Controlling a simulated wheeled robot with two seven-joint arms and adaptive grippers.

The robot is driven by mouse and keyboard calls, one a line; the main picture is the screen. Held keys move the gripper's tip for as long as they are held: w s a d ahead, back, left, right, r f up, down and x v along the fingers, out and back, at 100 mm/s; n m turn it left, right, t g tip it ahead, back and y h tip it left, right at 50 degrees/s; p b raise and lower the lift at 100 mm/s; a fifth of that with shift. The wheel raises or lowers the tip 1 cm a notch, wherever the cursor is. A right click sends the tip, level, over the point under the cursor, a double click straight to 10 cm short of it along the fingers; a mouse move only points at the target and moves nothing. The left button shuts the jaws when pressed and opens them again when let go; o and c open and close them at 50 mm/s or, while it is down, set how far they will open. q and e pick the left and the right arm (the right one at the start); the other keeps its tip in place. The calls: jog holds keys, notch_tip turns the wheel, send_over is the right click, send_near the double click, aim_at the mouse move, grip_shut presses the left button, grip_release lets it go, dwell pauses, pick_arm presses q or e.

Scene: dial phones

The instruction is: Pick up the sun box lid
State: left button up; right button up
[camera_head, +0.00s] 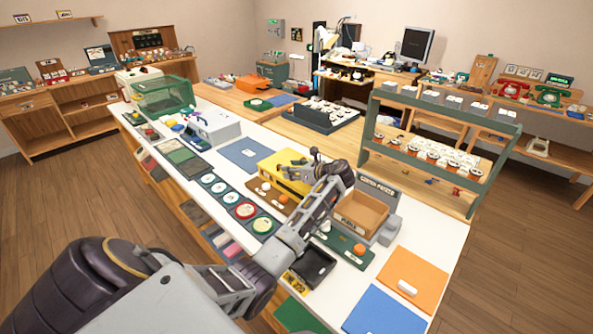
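I cannot make out for certain which thing is the sun box lid; no sun mark is readable at this size. My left arm reaches from the lower left across the white table (432,236). My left gripper (303,170) is at the far end of the arm, over or beside a yellow box (268,166), and hides part of it. Its fingers are too small and overlapped to tell if they are open or if they touch the box. A pale grey box with a handle (217,128) stands farther back on the table. My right gripper is not in view.
A brown open tray (362,212) stands right of my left arm, beside a green tiered rack (440,127). A row of round dials (245,210) lies left of the arm. Orange (412,279) and blue (385,312) mats lie at the near right. A green clear-sided case (162,97) stands at the far left.

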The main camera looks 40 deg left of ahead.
pick_arm(q)
jog(key=shift+x, duration=1.45)
jog(key=shift+d, duration=0.1)
grip_shut()
